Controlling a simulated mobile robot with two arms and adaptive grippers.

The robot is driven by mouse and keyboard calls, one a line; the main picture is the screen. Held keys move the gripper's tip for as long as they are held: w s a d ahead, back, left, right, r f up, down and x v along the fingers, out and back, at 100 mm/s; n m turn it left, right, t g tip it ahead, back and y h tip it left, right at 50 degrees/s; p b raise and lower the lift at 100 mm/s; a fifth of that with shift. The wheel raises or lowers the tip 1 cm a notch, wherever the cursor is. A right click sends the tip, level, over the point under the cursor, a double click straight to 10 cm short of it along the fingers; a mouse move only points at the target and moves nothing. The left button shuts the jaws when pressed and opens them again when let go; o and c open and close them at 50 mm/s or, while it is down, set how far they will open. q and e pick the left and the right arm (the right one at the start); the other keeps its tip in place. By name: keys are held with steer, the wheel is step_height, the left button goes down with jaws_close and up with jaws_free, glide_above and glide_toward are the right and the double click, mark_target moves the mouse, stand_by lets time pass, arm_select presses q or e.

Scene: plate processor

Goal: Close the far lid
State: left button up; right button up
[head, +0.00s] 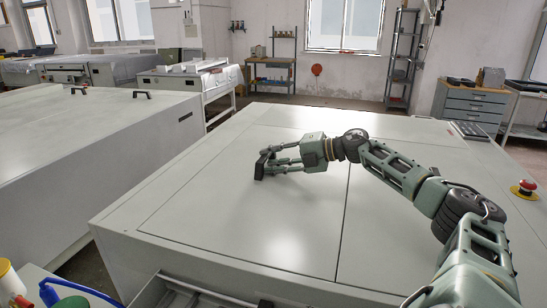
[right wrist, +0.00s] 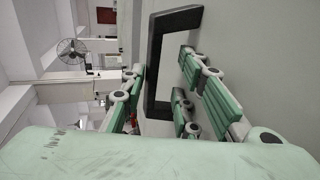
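A large pale grey machine (head: 120,233) fills the middle of the head view. Its top has flat lid panels (head: 250,220) split by thin seams, and they look level with the top. A black bracket handle (head: 262,162) stands on the left panel. My right gripper (head: 268,163) is at this handle, its fingers pointing left. In the right wrist view the handle (right wrist: 157,65) lies between the spread fingers (right wrist: 165,95), with gaps visible on both sides. Whether a finger touches it I cannot tell. My left gripper is not in view.
A red emergency button (head: 524,188) sits at the machine's right edge. A second pale machine (head: 85,165) with black handles stands at left, across a narrow gap. A metal bar (head: 205,290) and a blue item (head: 75,288) are at the near edge.

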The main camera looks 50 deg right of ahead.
mark_target(296, 173)
steer(key=shift+d+r, duration=0.15)
steer(key=shift+v, duration=3.65)
steer(key=shift+s, duration=0.1)
